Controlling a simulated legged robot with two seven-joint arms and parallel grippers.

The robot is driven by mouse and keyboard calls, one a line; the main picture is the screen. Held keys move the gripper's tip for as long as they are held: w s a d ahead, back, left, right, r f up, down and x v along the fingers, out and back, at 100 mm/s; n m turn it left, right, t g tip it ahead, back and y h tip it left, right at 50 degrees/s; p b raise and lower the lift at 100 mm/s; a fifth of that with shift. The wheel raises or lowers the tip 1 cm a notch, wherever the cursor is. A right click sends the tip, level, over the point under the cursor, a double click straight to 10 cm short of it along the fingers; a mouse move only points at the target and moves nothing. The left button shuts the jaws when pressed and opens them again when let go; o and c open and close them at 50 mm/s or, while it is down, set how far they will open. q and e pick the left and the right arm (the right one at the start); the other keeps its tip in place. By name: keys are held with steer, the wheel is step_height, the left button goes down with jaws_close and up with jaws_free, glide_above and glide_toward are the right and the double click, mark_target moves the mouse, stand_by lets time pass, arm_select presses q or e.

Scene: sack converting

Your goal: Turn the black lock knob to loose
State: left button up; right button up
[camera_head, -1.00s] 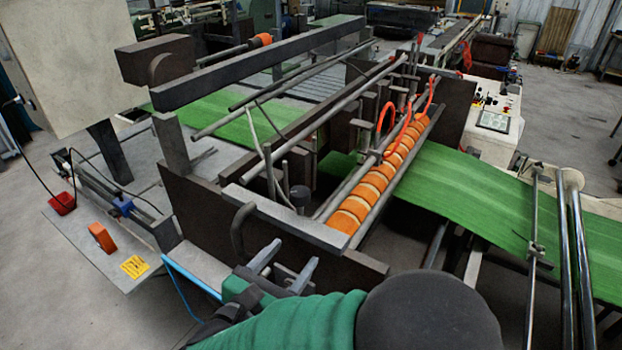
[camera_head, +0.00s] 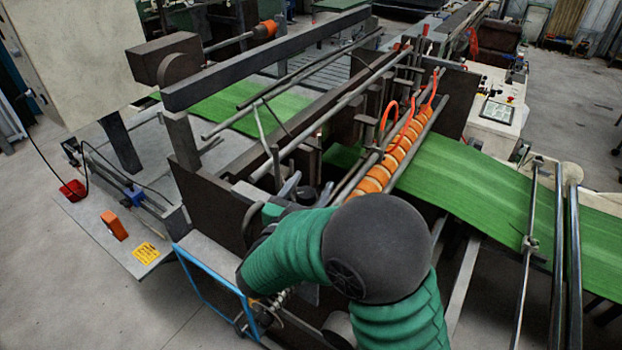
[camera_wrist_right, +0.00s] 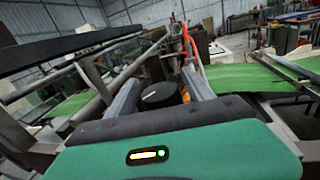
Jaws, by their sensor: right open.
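The black lock knob (camera_wrist_right: 161,95) is a short dark cylinder and shows between the two grey fingers of my right gripper (camera_wrist_right: 160,79) in the right wrist view. The fingers are open, one on each side of the knob, with a visible gap to it. In the head view the knob (camera_head: 305,196) is small and partly hidden by my right gripper (camera_head: 307,188) and green-sleeved arm. I cannot tell how deep the knob sits between the fingers. My left gripper is in neither view.
Orange rollers (camera_head: 372,180) and thin bars stand just beyond the knob. Green sack web (camera_head: 480,190) runs out to the right. A dark side plate (camera_head: 215,205) and a blue frame (camera_head: 205,275) are near my arm. A control panel (camera_head: 496,108) is at the back right.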

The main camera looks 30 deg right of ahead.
jaws_close()
steer(key=m+g, duration=0.1)
steer(key=m+g+h+b, duration=0.1)
steer(key=g, duration=0.1)
steer(key=shift+s+d+h, duration=0.15)
steer(key=shift+s+h, duration=0.1)
steer(key=shift+h, duration=0.05)
stand_by(0.3)
